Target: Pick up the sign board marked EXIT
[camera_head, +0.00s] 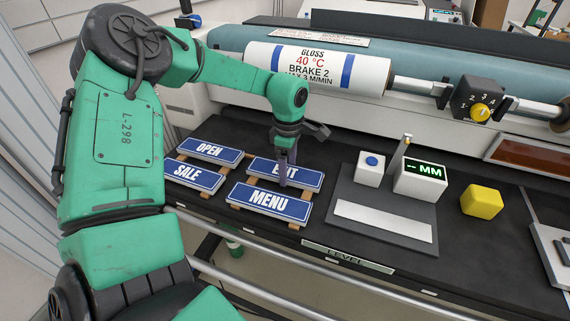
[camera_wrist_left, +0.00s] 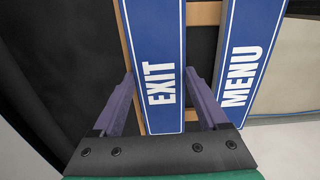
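The EXIT sign board (camera_head: 308,178) is a blue plate with a white border and white lettering. It lies on wooden strips on the black bench, behind the MENU board (camera_head: 270,200). My left gripper (camera_head: 285,175) is down at the EXIT board and partly hides its lettering. In the left wrist view the EXIT board (camera_wrist_left: 156,50) runs between the two purple fingers of the left gripper (camera_wrist_left: 155,95). The fingers stand apart, one on each long side, with a small gap showing at the left. The MENU board (camera_wrist_left: 245,60) lies close beside the right finger. My right gripper is not in view.
The OPEN board (camera_head: 209,151) and SALE board (camera_head: 194,175) lie to the left on the same kind of strips. A grey gauge plate (camera_head: 385,219) and a yellow block (camera_head: 482,202) are to the right.

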